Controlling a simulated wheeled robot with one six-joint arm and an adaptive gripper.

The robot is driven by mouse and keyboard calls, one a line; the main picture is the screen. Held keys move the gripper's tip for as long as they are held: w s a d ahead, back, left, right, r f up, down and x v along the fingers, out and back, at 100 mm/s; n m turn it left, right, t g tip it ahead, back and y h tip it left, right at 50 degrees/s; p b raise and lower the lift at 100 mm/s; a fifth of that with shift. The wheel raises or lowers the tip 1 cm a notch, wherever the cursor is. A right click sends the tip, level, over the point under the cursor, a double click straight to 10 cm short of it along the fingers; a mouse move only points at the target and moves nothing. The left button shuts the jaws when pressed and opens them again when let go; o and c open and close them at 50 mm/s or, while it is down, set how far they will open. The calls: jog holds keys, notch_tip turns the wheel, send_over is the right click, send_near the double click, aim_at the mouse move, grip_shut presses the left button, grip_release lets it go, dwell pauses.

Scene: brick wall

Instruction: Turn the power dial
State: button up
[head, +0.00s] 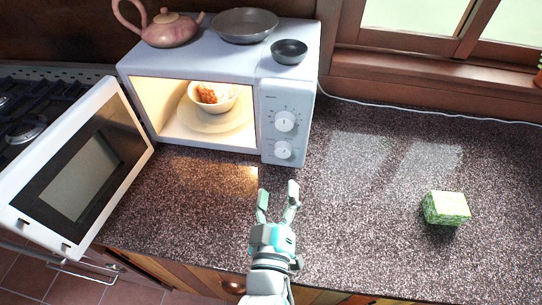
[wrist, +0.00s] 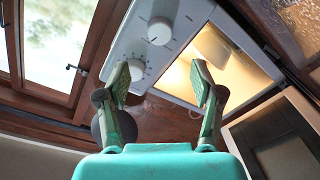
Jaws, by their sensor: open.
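The white microwave (head: 190,62) stands on the counter with its door open. Its front panel carries two round white dials, an upper dial (head: 285,121) and a lower dial (head: 283,149). I cannot read which is the power dial. My gripper (head: 278,190) is open and empty, in front of and below the panel in the head view, apart from both dials. In the wrist view the picture is upside down; my gripper (wrist: 160,78) has its fingers spread. There the lower dial (wrist: 160,30) shows above, and the upper dial (wrist: 136,70) sits near the left fingertip.
The open microwave door (head: 80,160) reaches left over the counter. A bowl of food (head: 212,97) stands on the lit turntable plate. A teapot (head: 170,29), a pan (head: 245,24) and a small bowl (head: 289,50) stand on top. A green box (head: 446,208) sits right; counter between is clear.

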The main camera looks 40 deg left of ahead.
aim_at(281, 154)
jog(key=x, duration=1)
jog(key=shift+w+a, duration=0.1)
jog(key=shift+w, duration=0.15)
jog(key=c, duration=1.1)
jog(key=shift+c, duration=0.2)
jog(key=shift+n, duration=0.3)
jog(key=n, duration=0.6)
jog(key=shift+s+a+h, duration=0.1)
jog(key=shift+h, duration=0.2)
jog(key=n, duration=0.6)
jog(key=shift+f+n, duration=0.15)
jog(key=shift+n, duration=0.15)
